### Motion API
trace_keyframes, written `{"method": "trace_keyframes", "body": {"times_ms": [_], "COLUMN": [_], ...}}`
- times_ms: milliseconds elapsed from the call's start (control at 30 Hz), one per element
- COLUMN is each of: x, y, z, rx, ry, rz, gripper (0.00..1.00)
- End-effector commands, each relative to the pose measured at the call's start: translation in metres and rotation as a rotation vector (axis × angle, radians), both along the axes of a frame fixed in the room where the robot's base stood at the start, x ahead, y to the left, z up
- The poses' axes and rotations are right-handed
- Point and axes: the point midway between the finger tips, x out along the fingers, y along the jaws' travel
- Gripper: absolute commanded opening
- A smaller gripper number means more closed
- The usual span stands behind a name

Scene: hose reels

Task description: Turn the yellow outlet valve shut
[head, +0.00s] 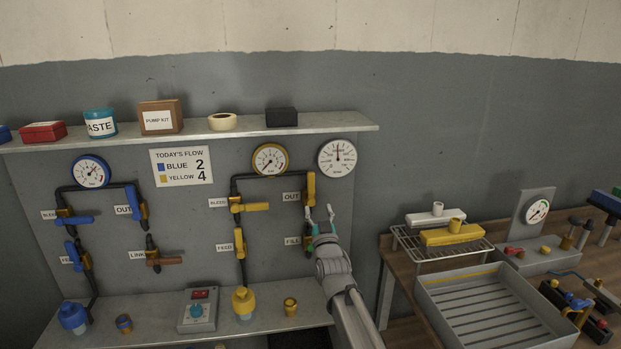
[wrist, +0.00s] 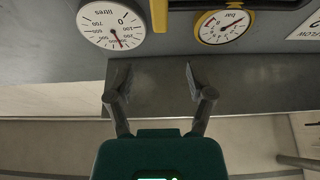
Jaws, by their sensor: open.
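The yellow outlet valve handle (head: 311,188) stands upright beside the OUT label (head: 291,196) on the panel in the head view. In the wrist view the end of a yellow handle (wrist: 159,14) shows at the top edge, between the two dials and roughly in line with the gap between my fingers. My gripper (head: 319,212) is open and empty, just below and slightly right of the handle in the head view. In the wrist view my gripper (wrist: 154,84) has its fingers spread wide with nothing between them. Whether a finger touches the handle cannot be told.
A white dial (head: 337,158) is right of the valve, under the shelf (head: 215,133). The yellow bleed handle (head: 256,207) lies level at left; the yellow feed handle (head: 239,243) is upright. The FILL label (head: 293,241) is below. A workbench with a tray (head: 490,318) stands right.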

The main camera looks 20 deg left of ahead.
Motion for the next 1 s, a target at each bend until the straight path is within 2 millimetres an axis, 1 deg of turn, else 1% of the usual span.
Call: {"method": "trace_keyframes", "body": {"times_ms": [267,700,900,1000], "x": [0.027,0.080,0.096,0.100], "y": [0.017,0.050,0.060,0.062], "z": [0.015,0.040,0.048,0.049], "rx": [-0.001,0.000,-0.001,-0.001], "ry": [0.001,0.001,0.001,0.001], "rz": [0.000,0.001,0.001,0.001], "gripper": [0.69,0.69,0.69,0.69]}}
